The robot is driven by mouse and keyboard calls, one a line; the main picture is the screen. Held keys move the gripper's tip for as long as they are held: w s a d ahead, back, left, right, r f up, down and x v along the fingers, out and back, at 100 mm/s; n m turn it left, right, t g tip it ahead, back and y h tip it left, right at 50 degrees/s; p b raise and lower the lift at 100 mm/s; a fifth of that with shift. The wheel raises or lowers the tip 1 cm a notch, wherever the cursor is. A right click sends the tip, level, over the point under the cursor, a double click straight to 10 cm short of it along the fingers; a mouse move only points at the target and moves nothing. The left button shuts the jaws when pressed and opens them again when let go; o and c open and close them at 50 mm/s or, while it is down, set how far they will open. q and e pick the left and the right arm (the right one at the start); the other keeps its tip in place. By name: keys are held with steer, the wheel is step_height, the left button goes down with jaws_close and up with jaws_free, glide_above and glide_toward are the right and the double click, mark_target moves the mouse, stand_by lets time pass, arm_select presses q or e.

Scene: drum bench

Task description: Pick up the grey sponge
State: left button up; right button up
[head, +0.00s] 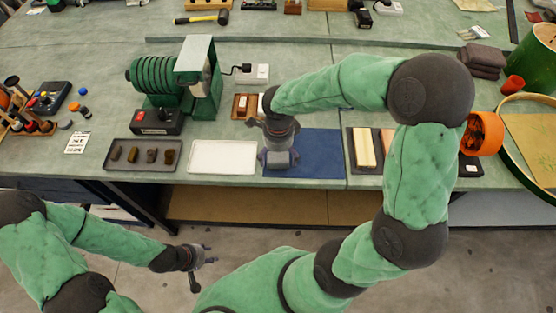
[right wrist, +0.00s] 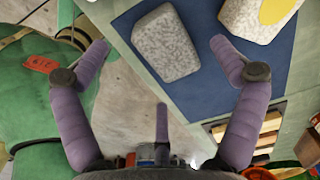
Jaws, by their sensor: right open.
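A grey speckled block, which looks like the grey sponge (right wrist: 167,43), lies on the blue mat (head: 318,155) near its front edge. In the head view the sponge (head: 281,160) shows just below my right gripper (head: 279,154). My right gripper (right wrist: 160,75) is open and empty, its purple fingers spread wide, with the sponge ahead between the two outer fingers. I cannot tell the exact gap. A second grey block with a yellow patch (right wrist: 258,15) is on the mat further right; my arm hides it in the head view. My left gripper (head: 204,264) hangs open and empty over the floor.
A white tray (head: 222,157) and a dark tray with several small pieces (head: 118,164) lie left of the mat. A green drum machine (head: 190,80) stands behind them. Wooden bars (head: 364,148) lie right of the mat. The bench's front edge is close.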

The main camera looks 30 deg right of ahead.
mark_target(278, 160)
step_height(278, 160, down, 4)
steer(key=shift+f+b, duration=0.15)
steer(key=shift+b, duration=0.5)
steer(key=c, duration=1)
